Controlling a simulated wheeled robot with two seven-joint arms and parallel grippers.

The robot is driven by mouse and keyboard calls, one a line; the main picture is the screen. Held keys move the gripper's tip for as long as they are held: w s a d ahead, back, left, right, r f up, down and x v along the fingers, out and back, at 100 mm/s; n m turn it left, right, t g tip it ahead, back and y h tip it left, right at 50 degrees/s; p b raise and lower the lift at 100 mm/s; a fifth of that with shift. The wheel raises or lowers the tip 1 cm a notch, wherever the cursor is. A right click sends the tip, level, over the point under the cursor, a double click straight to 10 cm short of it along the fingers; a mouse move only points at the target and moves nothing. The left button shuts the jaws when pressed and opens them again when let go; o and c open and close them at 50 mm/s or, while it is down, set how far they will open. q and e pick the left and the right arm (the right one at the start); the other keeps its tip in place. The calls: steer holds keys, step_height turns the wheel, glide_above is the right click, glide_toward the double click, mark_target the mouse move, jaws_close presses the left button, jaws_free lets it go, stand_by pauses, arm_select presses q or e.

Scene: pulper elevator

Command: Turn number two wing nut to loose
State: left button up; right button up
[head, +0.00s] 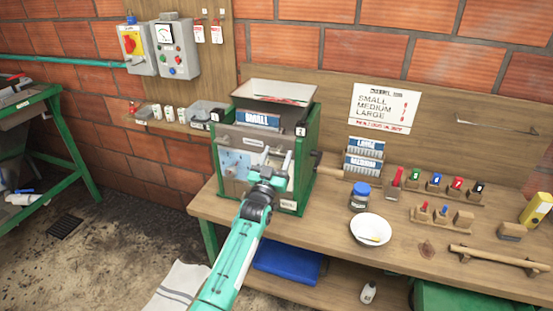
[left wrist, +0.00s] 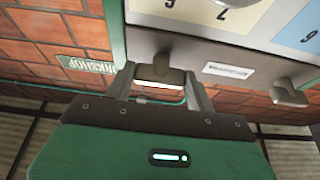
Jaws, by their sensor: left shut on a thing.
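The pulper (head: 302,165) is a green-sided machine with a grey front plate, on the workbench. My left gripper (head: 279,160) is at the right part of its front, below a small "2" tag (head: 301,131). In the left wrist view, my left gripper (left wrist: 160,88) is shut on a grey wing nut (left wrist: 160,74), with one finger on each side. A second grey wing nut (left wrist: 285,92) stands free to the right on the plate. In the head view the arm and gripper hide the held nut. I cannot read its number. My right gripper is not in view.
Right of the pulper, the workbench (head: 320,226) holds a blue-lidded jar (head: 360,196), a white bowl (head: 370,229) and several small coloured tools. Grey control boxes (head: 175,48) hang on the wall at left. A blue bin (head: 286,263) sits on the lower shelf.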

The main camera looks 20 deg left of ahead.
arm_select(q)
steer(key=o, duration=1)
steer(key=b+v, duration=0.4)
steer(key=v, duration=1)
steer(key=shift+w+b, duration=0.1)
steer(key=shift+b, duration=0.2)
